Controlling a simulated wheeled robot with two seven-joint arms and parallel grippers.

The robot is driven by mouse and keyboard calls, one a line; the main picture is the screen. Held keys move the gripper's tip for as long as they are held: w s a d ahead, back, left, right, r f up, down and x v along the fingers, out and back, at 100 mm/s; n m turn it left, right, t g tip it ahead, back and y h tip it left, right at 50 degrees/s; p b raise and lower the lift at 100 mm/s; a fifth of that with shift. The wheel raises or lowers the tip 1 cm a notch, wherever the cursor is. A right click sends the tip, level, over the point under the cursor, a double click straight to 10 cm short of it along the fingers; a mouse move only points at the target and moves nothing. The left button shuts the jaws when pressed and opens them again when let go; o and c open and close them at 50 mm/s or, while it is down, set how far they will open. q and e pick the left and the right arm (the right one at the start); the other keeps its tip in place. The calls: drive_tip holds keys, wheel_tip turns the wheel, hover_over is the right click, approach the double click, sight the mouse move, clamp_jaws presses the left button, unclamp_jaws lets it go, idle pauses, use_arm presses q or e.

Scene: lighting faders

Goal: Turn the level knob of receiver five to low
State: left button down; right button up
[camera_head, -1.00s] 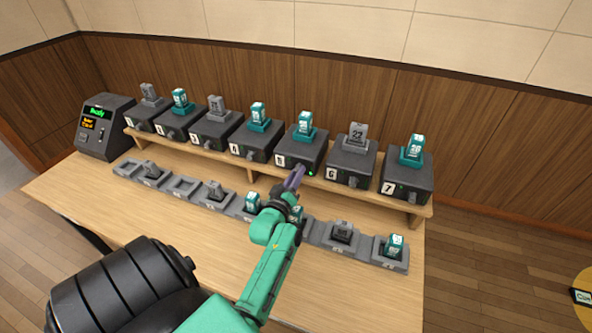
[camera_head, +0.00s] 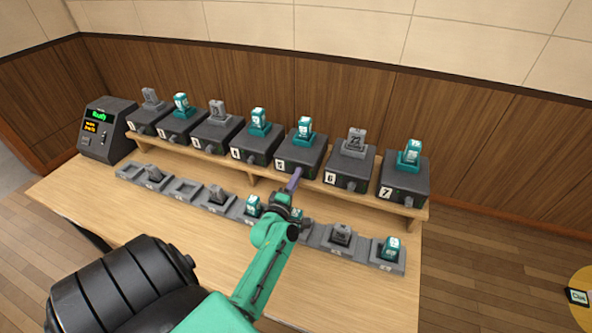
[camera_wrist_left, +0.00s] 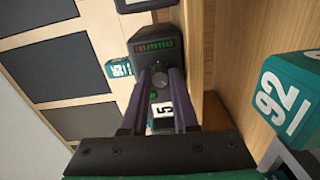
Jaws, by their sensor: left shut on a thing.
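Receiver five (camera_head: 299,150) is a dark box on the wooden shelf, with a teal handset in its top. It also shows in the left wrist view (camera_wrist_left: 145,30), turned sideways, with a white "5" label and a lit red-and-green meter. Its round grey level knob (camera_wrist_left: 159,80) is on the front face; a green light glows beside it. My left gripper (camera_head: 297,174) is at the front of receiver five. In the left wrist view its purple fingers (camera_wrist_left: 160,76) are on both sides of the knob, shut on it. The knob's pointer is too small to read. My right gripper is not in view.
Receiver six (camera_head: 347,168) and receiver four (camera_head: 254,143) stand close on either side. A row of grey trays (camera_head: 183,188), some holding handsets, lies in front of the shelf. A dark console (camera_head: 105,128) with lit screens stands at the far left.

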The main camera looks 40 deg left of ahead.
use_arm(q)
drive_tip(key=shift+n, duration=0.5)
drive_tip(key=c, duration=0.7)
unclamp_jaws()
drive_tip(key=b+v, duration=0.2)
drive_tip(key=v, duration=1.2)
drive_tip(key=shift+s+d+b, duration=0.2)
drive_tip(key=shift+s+b, duration=0.05)
drive_tip(key=shift+b, duration=0.05)
